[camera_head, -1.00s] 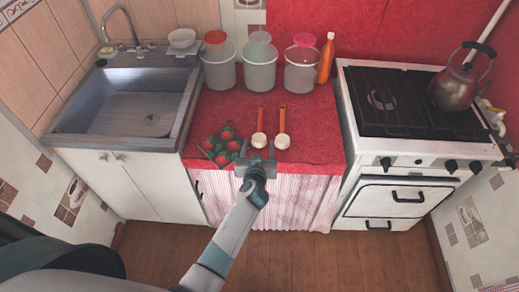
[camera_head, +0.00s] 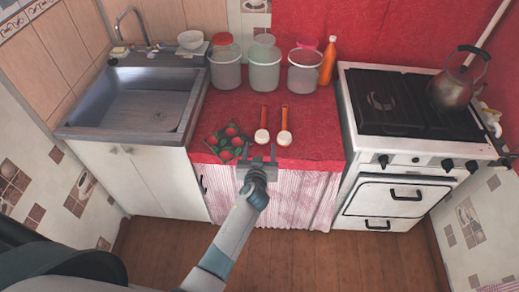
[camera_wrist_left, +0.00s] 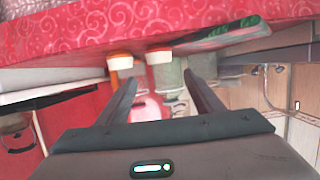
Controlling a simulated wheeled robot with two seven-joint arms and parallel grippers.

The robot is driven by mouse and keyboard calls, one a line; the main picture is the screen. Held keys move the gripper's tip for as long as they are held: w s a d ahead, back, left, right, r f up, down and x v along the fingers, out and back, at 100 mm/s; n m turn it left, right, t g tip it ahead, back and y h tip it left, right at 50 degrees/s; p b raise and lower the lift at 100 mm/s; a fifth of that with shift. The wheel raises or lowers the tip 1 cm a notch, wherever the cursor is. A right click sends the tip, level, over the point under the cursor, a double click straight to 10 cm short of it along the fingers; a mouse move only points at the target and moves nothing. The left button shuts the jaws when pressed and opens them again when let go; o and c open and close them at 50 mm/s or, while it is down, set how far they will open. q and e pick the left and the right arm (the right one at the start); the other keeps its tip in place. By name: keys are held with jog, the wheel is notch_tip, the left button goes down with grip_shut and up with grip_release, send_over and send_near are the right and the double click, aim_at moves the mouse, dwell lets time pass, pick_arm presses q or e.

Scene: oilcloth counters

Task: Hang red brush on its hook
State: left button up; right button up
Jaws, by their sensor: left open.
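The red brush (camera_head: 263,126) lies on the red counter (camera_head: 312,148), its pale head toward the front edge. An orange-handled brush (camera_head: 284,126) lies just to its right. My left gripper (camera_head: 257,161) is open and empty at the counter's front edge, in front of the brushes and apart from them. In the left wrist view, which is turned over, my open left gripper (camera_wrist_left: 160,79) shows with the brush heads beyond its fingers; the one nearer the patterned board seems to be the red brush (camera_wrist_left: 158,55). I cannot make out a hook. My right gripper is not in view.
A board with red tomato shapes (camera_head: 226,143) lies left of the brushes. Several clear tubs (camera_head: 264,70) and an orange bottle (camera_head: 327,63) stand behind. A sink (camera_head: 135,110) is left, a stove (camera_head: 400,105) with a kettle (camera_head: 455,88) right.

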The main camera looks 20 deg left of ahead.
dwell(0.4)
pick_arm(q)
jog(key=s+d+f+m+g+h, duration=0.15)
jog(key=s+f+g, duration=0.25)
jog(key=s+f, duration=1)
jog(key=s+f+m+g+h, duration=0.25)
jog(key=s+f, duration=0.85)
jog(key=f, duration=0.8)
jog(key=s+a+f+g, duration=0.2)
jog(key=s+f, duration=0.2)
jog(key=s, duration=0.7)
jog(key=s+a+f+g, duration=0.2)
jog(key=s+f, duration=0.2)
jog(key=s, duration=0.8)
jog(key=s+a+f+m+g, duration=0.1)
jog(key=s+f, duration=0.4)
jog(key=s, duration=0.7)
jog(key=shift+a+g, duration=0.5)
jog(key=shift+g, duration=0.35)
jog(key=shift+s, duration=0.1)
